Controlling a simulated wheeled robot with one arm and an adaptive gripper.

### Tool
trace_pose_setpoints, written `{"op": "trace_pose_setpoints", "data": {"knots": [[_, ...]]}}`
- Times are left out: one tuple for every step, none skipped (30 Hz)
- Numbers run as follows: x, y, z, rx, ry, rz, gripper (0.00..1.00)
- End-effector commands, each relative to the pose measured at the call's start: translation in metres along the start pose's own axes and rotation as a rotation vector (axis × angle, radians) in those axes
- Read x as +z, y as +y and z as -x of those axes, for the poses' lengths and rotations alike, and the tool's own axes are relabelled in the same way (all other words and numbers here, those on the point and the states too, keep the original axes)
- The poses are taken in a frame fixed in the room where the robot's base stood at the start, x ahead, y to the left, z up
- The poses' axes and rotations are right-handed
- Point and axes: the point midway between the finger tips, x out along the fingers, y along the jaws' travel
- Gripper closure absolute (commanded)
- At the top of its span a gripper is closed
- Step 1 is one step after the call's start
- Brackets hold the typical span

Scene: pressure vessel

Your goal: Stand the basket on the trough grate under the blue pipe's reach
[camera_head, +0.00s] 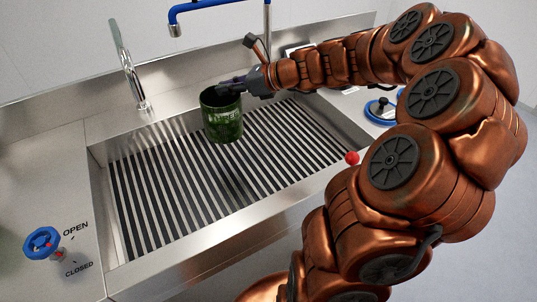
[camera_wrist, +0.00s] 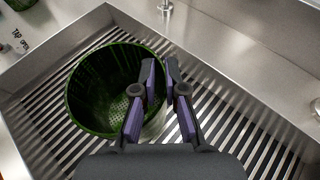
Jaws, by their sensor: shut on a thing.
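The basket (camera_head: 221,118) is a dark green cylinder with lettering on its side and a perforated bottom. My gripper (camera_head: 232,87) is shut on its rim at the right side. In the wrist view the basket (camera_wrist: 100,90) is open-topped and empty, and my gripper's fingers (camera_wrist: 162,92) straddle its wall. The basket is upright over the back part of the striped trough grate (camera_head: 190,185); I cannot tell whether its bottom touches the grate. The blue pipe (camera_head: 215,6) is behind, with its spout end (camera_head: 174,30) above and left of the basket in the picture.
A steel faucet (camera_head: 130,65) stands on the back left ledge. A blue valve knob (camera_head: 41,242) with OPEN and CLOSED labels is on the left counter. A blue-ringed item (camera_head: 380,111) and a red ball (camera_head: 352,157) are at right. The front grate is bare.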

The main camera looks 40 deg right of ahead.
Motion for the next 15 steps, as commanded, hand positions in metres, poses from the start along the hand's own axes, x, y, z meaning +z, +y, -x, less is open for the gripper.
{"op": "trace_pose_setpoints", "data": {"knots": [[-0.021,0.005,0.007,0.022,0.0,0.007,1.0],[-0.028,0.01,0.011,0.039,0.0,0.015,1.0],[-0.038,0.018,0.017,0.065,-0.001,0.025,1.0],[-0.045,0.022,0.021,0.08,-0.001,0.031,1.0],[-0.051,0.028,0.026,0.097,-0.001,0.039,1.0],[-0.059,0.034,0.031,0.116,-0.003,0.047,1.0],[-0.065,0.038,0.035,0.128,-0.002,0.053,1.0],[-0.07,0.043,0.038,0.14,-0.002,0.06,1.0],[-0.075,0.048,0.043,0.156,-0.004,0.065,1.0],[-0.079,0.052,0.045,0.165,-0.004,0.07,1.0],[-0.083,0.054,0.048,0.172,-0.003,0.074,1.0],[-0.086,0.058,0.051,0.18,-0.002,0.079,1.0],[-0.088,0.06,0.053,0.186,-0.003,0.081,1.0],[-0.09,0.062,0.054,0.191,-0.003,0.083,1.0],[-0.091,0.064,0.056,0.197,-0.004,0.086,1.0]]}}
